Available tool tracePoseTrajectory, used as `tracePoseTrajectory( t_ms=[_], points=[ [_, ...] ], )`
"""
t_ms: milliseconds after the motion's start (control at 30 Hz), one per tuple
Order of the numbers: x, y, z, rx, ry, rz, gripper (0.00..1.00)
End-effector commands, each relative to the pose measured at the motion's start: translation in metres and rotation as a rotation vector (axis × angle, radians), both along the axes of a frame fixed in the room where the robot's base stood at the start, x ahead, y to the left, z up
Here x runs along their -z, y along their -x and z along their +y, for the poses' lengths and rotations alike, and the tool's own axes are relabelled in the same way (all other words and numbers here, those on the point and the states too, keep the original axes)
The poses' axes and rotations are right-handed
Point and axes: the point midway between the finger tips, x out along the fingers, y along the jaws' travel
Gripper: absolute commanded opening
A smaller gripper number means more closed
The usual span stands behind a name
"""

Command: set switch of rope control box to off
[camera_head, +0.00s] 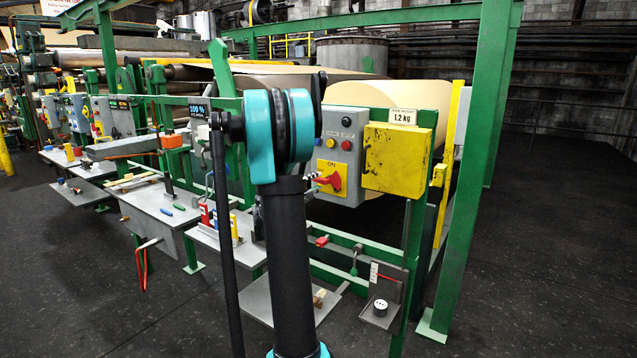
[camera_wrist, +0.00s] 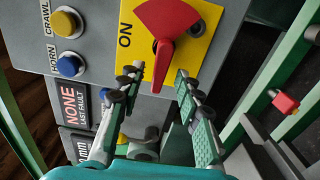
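A red rotary switch (camera_wrist: 165,50) sits on a yellow plate (camera_wrist: 203,48) on a grey control box (camera_wrist: 108,30). The plate is marked ON at its left side in the wrist view, where the panel appears turned sideways. The red handle points down between my fingers there. My gripper (camera_wrist: 157,78) is open, one finger on each side of the handle, with visible gaps. In the head view the grey box (camera_head: 348,122) stands just right of my arm, and the red switch (camera_head: 332,181) shows on its yellow plate. My gripper is mostly hidden there by my arm.
Yellow CRAWL (camera_wrist: 66,22) and blue HORN (camera_wrist: 70,65) buttons and a LAST FAULT display (camera_wrist: 74,104) are on the panel left of the switch. A yellow box (camera_head: 398,158) and green posts (camera_head: 478,170) stand right of it. The dark floor at far right is clear.

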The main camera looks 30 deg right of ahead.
Motion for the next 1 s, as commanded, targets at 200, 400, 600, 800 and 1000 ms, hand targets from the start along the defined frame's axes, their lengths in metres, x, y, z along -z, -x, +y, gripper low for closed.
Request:
tracePoseTrajectory(
  t_ms=[200,400,600,800,1000],
  points=[
    [0.0,0.017,0.044,-0.005,0.0,0.0,0.35],
    [0.0,0.029,0.073,-0.003,0.0,0.0,0.35],
    [0.0,0.035,0.084,0.0,0.0,0.0,0.35],
    [0.0,0.035,0.085,0.0,0.0,0.0,0.35],
    [0.0,0.035,0.085,0.0,0.0,0.0,0.35]
  ],
)
